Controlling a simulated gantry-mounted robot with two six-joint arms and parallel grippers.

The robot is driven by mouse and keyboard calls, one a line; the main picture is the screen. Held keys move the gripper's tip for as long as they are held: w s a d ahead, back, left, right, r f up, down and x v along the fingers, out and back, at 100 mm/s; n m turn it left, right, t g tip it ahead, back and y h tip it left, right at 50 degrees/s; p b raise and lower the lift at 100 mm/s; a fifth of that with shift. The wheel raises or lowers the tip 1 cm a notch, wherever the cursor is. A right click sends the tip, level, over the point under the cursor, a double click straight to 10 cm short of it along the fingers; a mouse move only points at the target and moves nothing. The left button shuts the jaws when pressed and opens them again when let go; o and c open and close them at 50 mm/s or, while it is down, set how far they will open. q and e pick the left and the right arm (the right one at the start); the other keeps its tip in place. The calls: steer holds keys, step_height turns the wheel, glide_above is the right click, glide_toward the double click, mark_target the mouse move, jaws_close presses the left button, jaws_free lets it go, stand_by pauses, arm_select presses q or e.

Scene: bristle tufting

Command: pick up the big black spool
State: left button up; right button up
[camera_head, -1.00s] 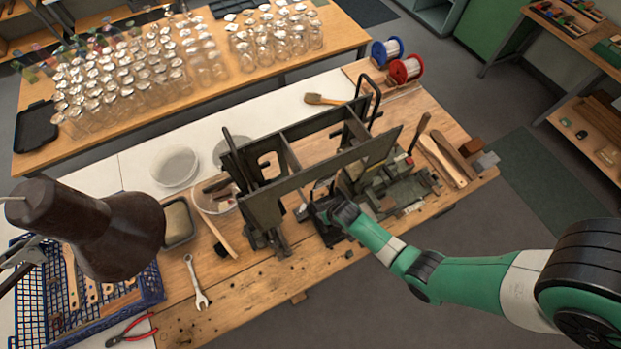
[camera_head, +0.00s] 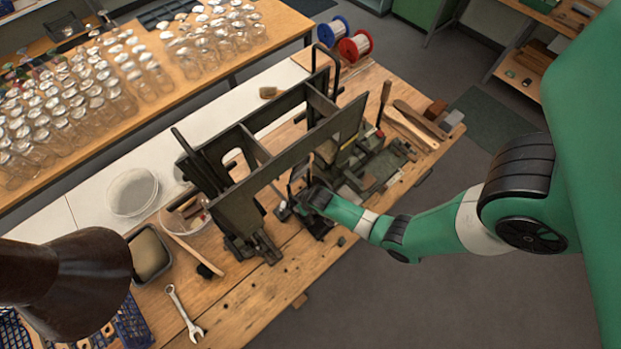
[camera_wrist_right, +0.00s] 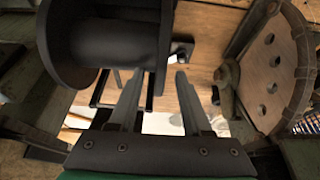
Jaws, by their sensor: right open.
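The big black spool (camera_wrist_right: 112,35) fills the upper left of the right wrist view, with a wide flange at each end and a dark barrel between. In the head view my right gripper (camera_head: 298,197) is at the near side of the dark metal machine frame (camera_head: 300,145). I cannot pick out the spool in that view. My left gripper is not in view.
A wooden disc with holes (camera_wrist_right: 274,75) stands at the right in the wrist view. On the bench are a spanner (camera_head: 182,312), clear bowls (camera_head: 133,192), and red (camera_head: 355,47) and blue (camera_head: 333,32) spools. A dark lamp shade (camera_head: 75,280) blocks the lower left.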

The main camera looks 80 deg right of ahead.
steer(key=shift+r, duration=0.1)
jaws_close()
stand_by(1.3)
